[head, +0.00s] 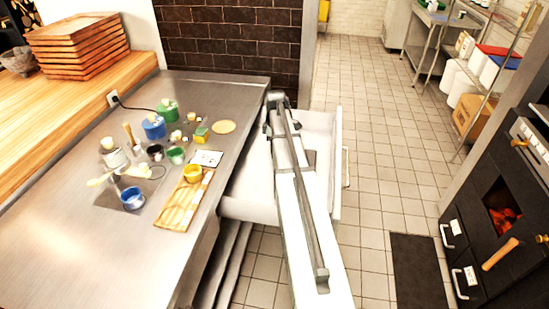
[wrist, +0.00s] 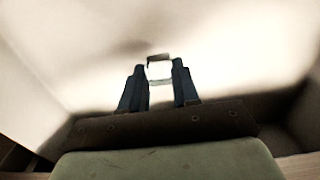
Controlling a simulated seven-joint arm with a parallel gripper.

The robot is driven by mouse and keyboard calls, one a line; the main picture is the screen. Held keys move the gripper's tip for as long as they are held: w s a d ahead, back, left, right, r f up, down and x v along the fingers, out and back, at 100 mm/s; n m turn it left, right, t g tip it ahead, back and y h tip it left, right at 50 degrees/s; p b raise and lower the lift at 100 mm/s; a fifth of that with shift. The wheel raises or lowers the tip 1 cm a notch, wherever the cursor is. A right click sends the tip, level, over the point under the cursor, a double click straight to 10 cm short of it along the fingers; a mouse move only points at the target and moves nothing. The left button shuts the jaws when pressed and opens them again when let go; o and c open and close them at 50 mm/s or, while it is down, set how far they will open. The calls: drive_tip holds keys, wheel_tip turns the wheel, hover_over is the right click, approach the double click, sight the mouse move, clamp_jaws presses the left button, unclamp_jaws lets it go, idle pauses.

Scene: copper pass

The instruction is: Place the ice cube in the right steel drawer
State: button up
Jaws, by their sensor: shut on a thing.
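The ice cube (wrist: 159,72) is a small pale, clear block between my fingertips in the wrist view. My gripper (wrist: 160,88) is shut on it, with dark fingers on its left and right sides. Pale drawer walls and floor surround the gripper in the wrist view. In the head view the steel drawer (head: 248,208) is pulled out from the right side of the counter, and my arm reaches over it. My arm hides the fingertips and the ice cube in the head view. The gap between the cube and the drawer floor is hard to judge.
The steel counter (head: 60,225) holds a wooden board (head: 176,215), a blue cup (head: 132,198), a yellow cup (head: 193,173) and several other small items. A black oven (head: 500,215) stands at the right. The tiled floor between drawer and oven is clear except for a dark mat (head: 417,270).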

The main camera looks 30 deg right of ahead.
drive_tip(key=shift+f, duration=2.75)
drive_tip(key=o, duration=1)
drive_tip(key=shift+f, duration=0.15)
wheel_tip(320, 180, up, 12)
drive_tip(key=shift+r, duration=0.15)
